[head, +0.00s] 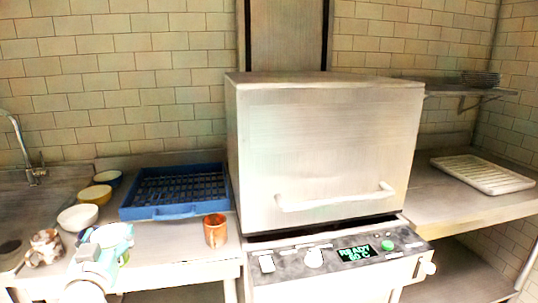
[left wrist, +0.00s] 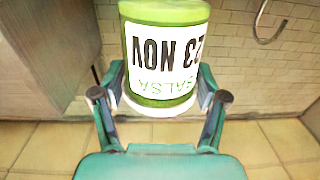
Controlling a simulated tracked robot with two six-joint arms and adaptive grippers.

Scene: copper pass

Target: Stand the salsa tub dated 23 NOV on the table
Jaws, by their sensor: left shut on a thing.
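The salsa tub (left wrist: 165,50) is green with a white label reading 23 NOV and SALSA, upside down in the left wrist view. My left gripper (left wrist: 158,92) is shut on the tub, a teal finger on each side. In the head view the left gripper (head: 108,238) is at lower left, over the front of the steel counter (head: 178,240); the tub is hard to make out there. My right gripper is not in view.
A blue rack (head: 160,213) lies on the counter, with a copper mug (head: 215,230) at its front right. Bowls (head: 78,217) and a patterned mug (head: 45,247) stand left. A large steel dishwasher (head: 325,145) fills the middle. A pale tray (head: 483,174) lies on the right counter (head: 440,205), which has bare room.

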